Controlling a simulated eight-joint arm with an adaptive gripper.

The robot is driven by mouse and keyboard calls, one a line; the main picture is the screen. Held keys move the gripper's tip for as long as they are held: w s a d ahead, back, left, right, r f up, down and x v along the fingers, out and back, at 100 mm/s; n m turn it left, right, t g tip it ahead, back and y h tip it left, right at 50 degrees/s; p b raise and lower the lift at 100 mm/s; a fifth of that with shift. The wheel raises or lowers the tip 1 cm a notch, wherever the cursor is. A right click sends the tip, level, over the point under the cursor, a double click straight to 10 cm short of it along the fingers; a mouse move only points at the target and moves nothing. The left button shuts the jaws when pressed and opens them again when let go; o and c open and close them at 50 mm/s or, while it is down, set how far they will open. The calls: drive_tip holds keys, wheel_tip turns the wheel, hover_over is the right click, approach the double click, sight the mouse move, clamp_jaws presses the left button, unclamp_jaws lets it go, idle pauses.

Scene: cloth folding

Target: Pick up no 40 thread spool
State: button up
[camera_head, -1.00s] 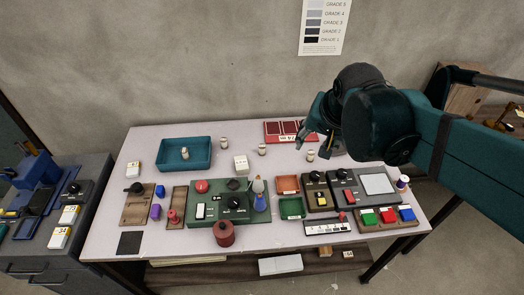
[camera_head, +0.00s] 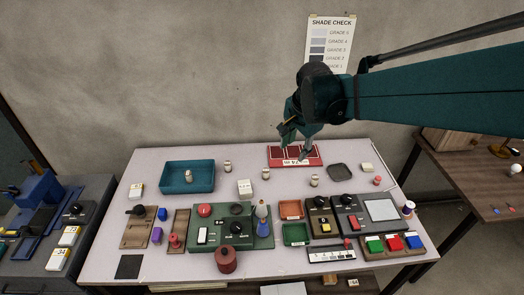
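Several small pale thread spools stand upright on the table: one in the teal tray (camera_head: 187,176), one behind it to the right (camera_head: 228,167), one near the middle (camera_head: 266,173) and one right of the middle (camera_head: 314,180). Their numbers are too small to read, so I cannot tell which is no 40. My gripper (camera_head: 294,150) is at the back of the table, above the red tray (camera_head: 318,161). Its fingers look spread apart with nothing between them. It partly hides the tray and its label.
The teal tray's rim (camera_head: 170,187) is at the back left. A white box (camera_head: 245,187) stands mid-table. A green control panel (camera_head: 218,240), a dark device (camera_head: 347,215) and a block tray (camera_head: 368,252) fill the front. A dark dish (camera_head: 337,171) lies right of the red tray.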

drive_tip(key=w+a+f+m+g, duration=0.2)
drive_tip(key=w+a+f+m, duration=0.25)
drive_tip(key=w+f, duration=0.55)
drive_tip(key=m+g, duration=0.1)
drive_tip(key=m, duration=0.4)
hover_over(266, 170)
drive_tip(key=f, duration=1.1)
drive_tip(key=shift+s+d, duration=0.15)
drive_tip(key=shift+d, duration=0.05)
drive_tip(key=shift+w+a+f, duration=0.15)
drive_tip(key=shift+w+f, duration=0.1)
drive_tip(key=shift+f, duration=0.4)
drive_tip(key=shift+f+b, duration=0.4)
drive_tip(key=shift+f, duration=0.85)
drive_tip(key=shift+f, duration=0.1)
drive_tip(key=shift+s+f+b, duration=0.1)
drive_tip(key=shift+f+b, duration=0.5)
drive_tip(key=shift+f, duration=1.95)
